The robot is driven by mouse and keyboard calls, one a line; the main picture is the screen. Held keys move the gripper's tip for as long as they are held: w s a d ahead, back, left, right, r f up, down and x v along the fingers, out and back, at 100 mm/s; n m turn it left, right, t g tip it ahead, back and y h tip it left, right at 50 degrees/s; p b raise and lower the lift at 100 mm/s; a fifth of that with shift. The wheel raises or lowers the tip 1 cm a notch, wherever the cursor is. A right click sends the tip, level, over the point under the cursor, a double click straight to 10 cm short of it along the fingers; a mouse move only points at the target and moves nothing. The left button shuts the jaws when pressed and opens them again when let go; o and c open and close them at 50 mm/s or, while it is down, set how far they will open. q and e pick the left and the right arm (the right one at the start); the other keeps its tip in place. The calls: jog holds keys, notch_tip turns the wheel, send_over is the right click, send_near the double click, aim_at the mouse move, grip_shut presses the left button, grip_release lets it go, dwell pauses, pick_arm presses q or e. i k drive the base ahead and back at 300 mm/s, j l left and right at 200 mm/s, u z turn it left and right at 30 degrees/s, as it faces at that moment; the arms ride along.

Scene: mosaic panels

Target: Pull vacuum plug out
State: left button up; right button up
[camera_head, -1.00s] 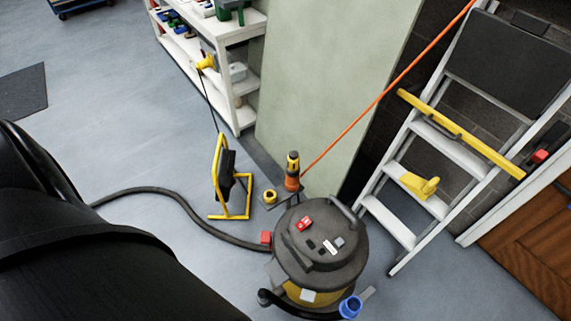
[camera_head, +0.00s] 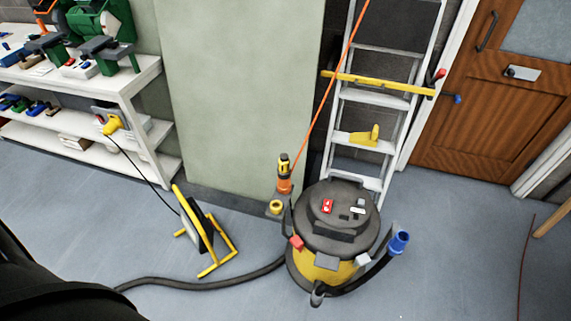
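The vacuum (camera_head: 338,222) is a round grey-and-yellow canister on the floor at centre right in the head view. A red switch and small dark and light parts sit on its lid. An orange-and-black upright piece (camera_head: 284,175) that looks like a plug or connector stands just behind it to the left, by the wall. An orange cable (camera_head: 325,95) runs from about there up past the ladder. Whether that piece is the vacuum's plug, I cannot tell. Neither gripper is in view. A dark rounded form at the lower left looks like part of my arm.
A grey hose (camera_head: 200,287) lies across the floor left of the vacuum. A yellow-framed work light (camera_head: 205,235) stands beside it. A white shelf (camera_head: 140,82) is at left, a ladder (camera_head: 375,140) behind, a wooden door (camera_head: 490,105) at right. Floor at lower right is mostly clear.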

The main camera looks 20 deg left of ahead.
aim_at(284, 162)
jog(key=i+j+z, duration=0.3)
jog(key=j, duration=0.4)
jog(key=j+z, duration=0.3)
jog(key=j, duration=0.45)
jog(key=i+j+z, duration=0.1)
jog(key=j+z, duration=0.15)
jog(key=j, duration=0.5)
